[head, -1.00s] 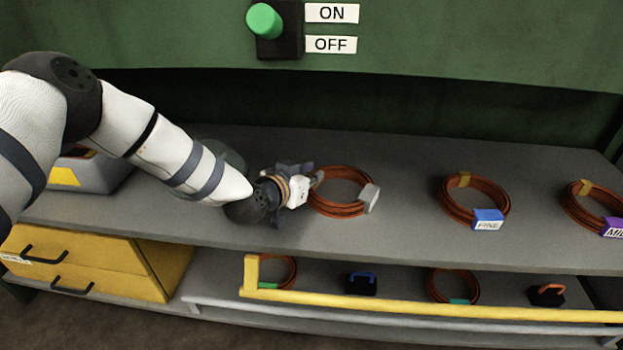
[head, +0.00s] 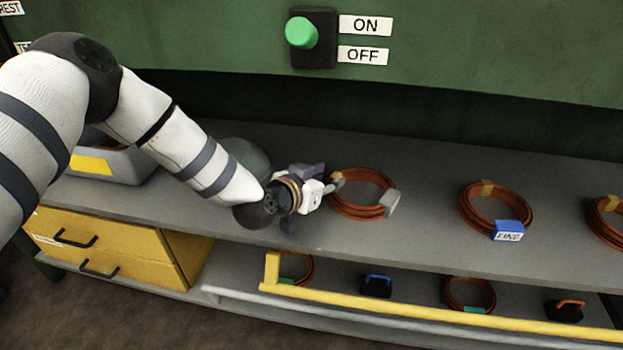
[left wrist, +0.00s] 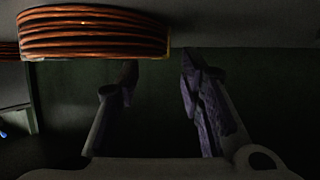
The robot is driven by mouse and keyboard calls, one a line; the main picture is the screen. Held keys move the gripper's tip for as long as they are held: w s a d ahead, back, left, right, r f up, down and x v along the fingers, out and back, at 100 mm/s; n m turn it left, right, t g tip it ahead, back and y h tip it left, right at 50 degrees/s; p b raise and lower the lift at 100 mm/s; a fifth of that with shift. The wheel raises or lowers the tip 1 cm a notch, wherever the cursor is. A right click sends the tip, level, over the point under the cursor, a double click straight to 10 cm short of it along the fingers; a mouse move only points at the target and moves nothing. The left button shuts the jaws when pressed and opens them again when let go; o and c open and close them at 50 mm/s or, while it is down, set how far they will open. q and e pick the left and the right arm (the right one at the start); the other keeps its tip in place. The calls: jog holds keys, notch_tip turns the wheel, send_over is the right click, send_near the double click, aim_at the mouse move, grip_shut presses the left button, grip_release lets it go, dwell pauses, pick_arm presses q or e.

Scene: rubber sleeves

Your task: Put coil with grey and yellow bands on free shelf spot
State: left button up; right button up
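The orange-brown coil (head: 358,212) lies flat on the upper grey shelf, with a grey band (head: 390,204) on its right side. My left gripper (head: 328,184) is at the coil's left edge. In the left wrist view the left gripper (left wrist: 158,78) has its fingers apart with an empty gap between them. The coil (left wrist: 95,35) there is at the upper left, close to one fingertip; contact is unclear. My right gripper is not in view.
A coil with a blue labelled tag (head: 508,230) and another coil (head: 604,222) lie further right. A yellow rail (head: 420,312) fronts the lower shelf (head: 235,275), which holds coils and padlock-like items. Yellow drawers (head: 105,250) are at left. Bare shelf shows between the upper coils.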

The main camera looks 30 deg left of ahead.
pick_arm(q)
jog(key=p+v, duration=0.2)
jog(key=v, duration=0.5)
jog(key=shift+s+r, duration=0.15)
jog(key=shift+r, duration=0.05)
jog(key=shift+s+r, duration=0.1)
jog(key=shift+s, duration=0.4)
